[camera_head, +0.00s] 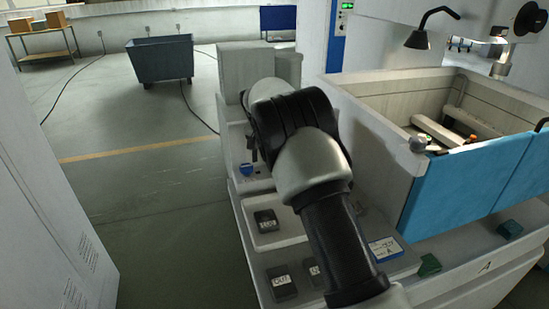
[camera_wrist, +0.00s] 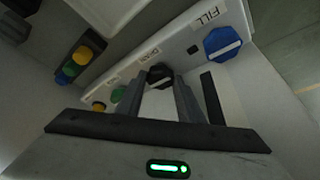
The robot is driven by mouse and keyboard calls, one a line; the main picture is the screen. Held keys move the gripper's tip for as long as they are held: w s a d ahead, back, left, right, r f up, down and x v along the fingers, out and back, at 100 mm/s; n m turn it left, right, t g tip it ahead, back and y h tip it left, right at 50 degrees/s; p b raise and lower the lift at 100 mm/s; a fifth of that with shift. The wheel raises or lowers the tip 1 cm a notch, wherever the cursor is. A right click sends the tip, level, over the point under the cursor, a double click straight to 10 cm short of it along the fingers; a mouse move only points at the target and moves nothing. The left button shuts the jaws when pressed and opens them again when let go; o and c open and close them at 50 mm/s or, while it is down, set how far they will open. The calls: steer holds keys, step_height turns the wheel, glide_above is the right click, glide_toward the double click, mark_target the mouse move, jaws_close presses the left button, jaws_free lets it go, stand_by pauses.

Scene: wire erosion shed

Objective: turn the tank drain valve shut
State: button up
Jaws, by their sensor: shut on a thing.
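The drain valve appears to be the black round knob (camera_wrist: 160,74) on a pale panel in the wrist view; the small label above it is hard to read. My gripper (camera_wrist: 160,84) is shut on this knob, one finger on each side. A pale line shows on the knob's face, partly hidden by the fingers. A blue knob (camera_wrist: 222,44) marked FILL, with a white bar, sits to its right on the same panel. In the head view my arm hides the gripper and the black knob; a blue knob (camera_head: 246,169) shows left of the arm.
Green (camera_wrist: 117,94) and yellow (camera_wrist: 99,107) round parts sit left of the black knob. A strip of coloured buttons (camera_wrist: 75,65) is beyond. The open tank (camera_head: 390,117) with blue front panels (camera_head: 470,175) stands right. A grey bin (camera_head: 160,62) stands behind; the left floor is clear.

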steer(key=o, duration=0.8)
steer(key=shift+v, duration=8.7)
steer(key=shift+w, duration=0.1)
